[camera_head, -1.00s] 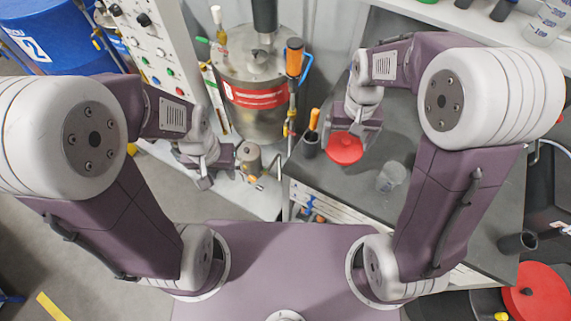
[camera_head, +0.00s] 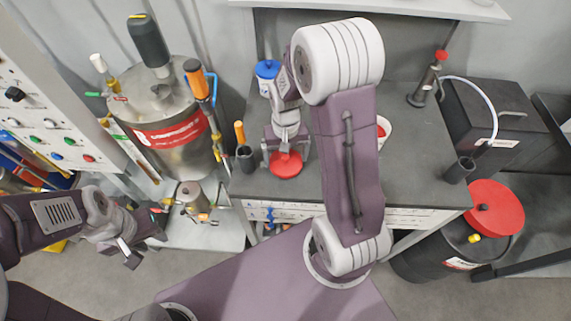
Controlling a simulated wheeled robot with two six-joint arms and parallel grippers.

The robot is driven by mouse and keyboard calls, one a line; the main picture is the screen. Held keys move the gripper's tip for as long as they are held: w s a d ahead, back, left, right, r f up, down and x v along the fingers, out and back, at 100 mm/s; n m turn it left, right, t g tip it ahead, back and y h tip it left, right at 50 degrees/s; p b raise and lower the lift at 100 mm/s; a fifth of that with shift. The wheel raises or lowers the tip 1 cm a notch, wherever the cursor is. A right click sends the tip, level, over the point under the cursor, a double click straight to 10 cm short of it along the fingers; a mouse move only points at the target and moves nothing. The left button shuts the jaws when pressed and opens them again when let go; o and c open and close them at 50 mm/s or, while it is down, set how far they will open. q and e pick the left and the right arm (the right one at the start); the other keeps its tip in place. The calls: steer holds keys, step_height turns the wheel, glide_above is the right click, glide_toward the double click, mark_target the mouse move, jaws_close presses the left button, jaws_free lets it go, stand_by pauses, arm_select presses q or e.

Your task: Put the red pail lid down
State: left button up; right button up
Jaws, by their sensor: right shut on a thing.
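The red pail lid (camera_head: 286,165) is a small round disc with a knob, over the left part of the dark grey bench top (camera_head: 425,185). My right gripper (camera_head: 286,152) is shut on the lid from its far side. I cannot tell whether the lid touches the bench. A white pail with red inside (camera_head: 384,131) stands to the right, partly hidden behind my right arm. My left gripper (camera_head: 144,248) is off the bench at lower left; its fingers look apart, with nothing between them.
A dark cup with an orange-handled tool (camera_head: 245,157) stands just left of the lid. A white pail with a blue lid (camera_head: 267,72) stands behind. A steel tank (camera_head: 170,125) is left of the bench. A black drum with a large red lid (camera_head: 495,208) stands right.

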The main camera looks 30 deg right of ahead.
mark_target(286, 162)
step_height(286, 162, down, 4)
steer(key=shift+s+r, duration=0.1)
steer(key=shift+r, duration=0.15)
steer(key=shift+f, duration=0.1)
steer(key=shift+f+b, duration=0.1)
steer(key=shift+b, duration=0.2)
steer(key=o, duration=1.1)
steer(key=shift+c, duration=0.2)
step_height(286, 162, up, 12)
steer(key=shift+r+p, duration=0.2)
steer(key=shift+p, duration=0.7)
steer(key=s+a+f+n+t, duration=0.1)
steer(key=s+a+f+n, duration=0.2)
steer(key=s+a, duration=0.2)
steer(key=s, duration=0.3)
steer(key=shift+s+f, duration=0.15)
steer(key=shift+f, duration=0.15)
